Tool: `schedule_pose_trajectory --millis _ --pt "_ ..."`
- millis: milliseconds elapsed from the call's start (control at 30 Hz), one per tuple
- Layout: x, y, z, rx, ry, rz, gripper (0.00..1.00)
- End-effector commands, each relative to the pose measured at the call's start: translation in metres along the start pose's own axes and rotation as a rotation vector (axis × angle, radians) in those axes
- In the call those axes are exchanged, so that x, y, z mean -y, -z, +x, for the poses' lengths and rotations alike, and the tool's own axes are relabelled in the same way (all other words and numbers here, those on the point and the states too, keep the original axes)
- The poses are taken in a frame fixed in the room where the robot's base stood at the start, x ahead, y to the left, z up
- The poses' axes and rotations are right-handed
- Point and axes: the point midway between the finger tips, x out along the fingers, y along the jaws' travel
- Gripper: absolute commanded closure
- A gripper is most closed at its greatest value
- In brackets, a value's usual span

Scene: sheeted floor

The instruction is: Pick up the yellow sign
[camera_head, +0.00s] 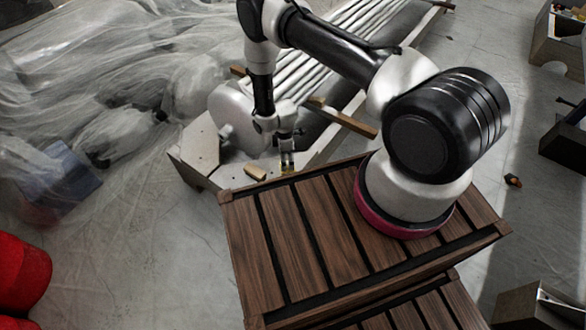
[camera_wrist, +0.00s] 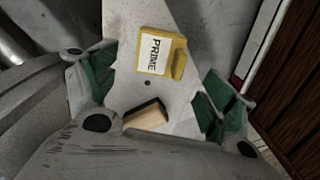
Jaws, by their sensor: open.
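The yellow sign (camera_wrist: 178,58) has a white face marked "PRIME" and rests on a pale board in the wrist view. In the head view only a small yellow patch (camera_head: 287,170) shows under my gripper, with the rest hidden. My gripper (camera_wrist: 155,88) is open and empty, its green-padded fingers spread left and right. In the wrist view the sign lies beyond the fingertips, toward the upper middle, apart from both pads. In the head view my gripper (camera_head: 287,152) points down just above the pale bench.
A small wooden block (camera_wrist: 147,116) lies near the sign; it also shows in the head view (camera_head: 255,172). The pale bench (camera_head: 200,150) carries metal pipes (camera_head: 335,45) behind. Plastic sheeting (camera_head: 90,70) covers the floor at left. A red object (camera_head: 22,275) stands at lower left.

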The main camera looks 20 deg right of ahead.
Motion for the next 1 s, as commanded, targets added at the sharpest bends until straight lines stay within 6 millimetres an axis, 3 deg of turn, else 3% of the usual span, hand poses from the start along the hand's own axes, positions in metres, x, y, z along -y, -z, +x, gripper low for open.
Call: schedule_pose_trajectory --millis 167,700,967,1000 --pt "-0.004 0.002 0.006 -0.013 -0.025 -0.094 0.16" --pt "-0.001 -0.001 0.076 -0.012 -0.021 -0.093 0.16" --pt "-0.002 -0.001 0.078 -0.013 -0.022 -0.094 0.16" --pt "-0.002 -0.001 0.078 -0.013 -0.022 -0.094 0.23"
